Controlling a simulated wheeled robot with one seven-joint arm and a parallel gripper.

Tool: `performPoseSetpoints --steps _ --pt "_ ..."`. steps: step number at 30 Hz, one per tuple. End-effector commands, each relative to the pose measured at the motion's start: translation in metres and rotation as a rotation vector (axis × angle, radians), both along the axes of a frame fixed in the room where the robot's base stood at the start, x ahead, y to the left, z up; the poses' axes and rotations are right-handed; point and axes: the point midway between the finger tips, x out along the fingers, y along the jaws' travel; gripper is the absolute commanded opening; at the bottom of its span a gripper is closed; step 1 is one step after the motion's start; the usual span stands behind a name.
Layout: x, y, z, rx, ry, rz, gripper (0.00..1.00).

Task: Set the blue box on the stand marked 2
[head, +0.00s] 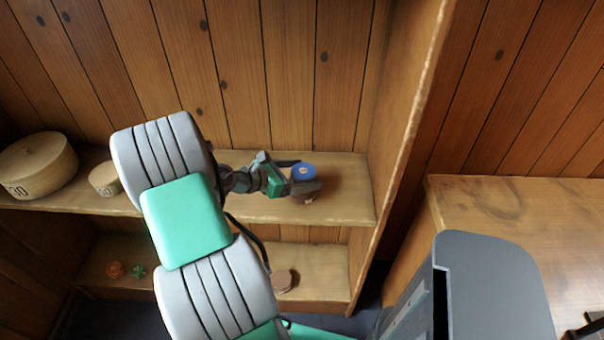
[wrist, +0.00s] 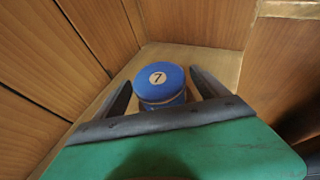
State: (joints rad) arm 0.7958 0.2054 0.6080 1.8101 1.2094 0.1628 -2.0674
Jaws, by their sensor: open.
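A round blue box (head: 303,171) with a pale disc reading 7 on its lid stands on the upper shelf, toward its right end. In the wrist view the blue box (wrist: 160,88) is upright, between my gripper's two dark fingers. My gripper (head: 297,176) is open around it, with a finger on each side; I cannot tell whether either touches. A large pale wooden round (head: 40,165) marked 30 and a smaller one (head: 105,179) stand at the shelf's left; the smaller one's number is too small to read. I see no readable 2.
The upper shelf (head: 345,190) ends at an upright wooden side panel (head: 410,110) close right of my gripper. The lower shelf holds a brown round (head: 284,281), an orange thing (head: 115,270) and a green thing (head: 138,271). A wooden top (head: 520,210) lies at right.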

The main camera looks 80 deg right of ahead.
Motion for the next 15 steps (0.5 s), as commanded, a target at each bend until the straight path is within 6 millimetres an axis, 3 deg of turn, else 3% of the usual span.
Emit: performPoseSetpoints --steps 5,15 --pt "0.015 0.014 0.011 -0.001 -0.001 0.006 0.84" --pt "0.068 0.069 0.043 -0.001 -0.001 0.005 0.84"
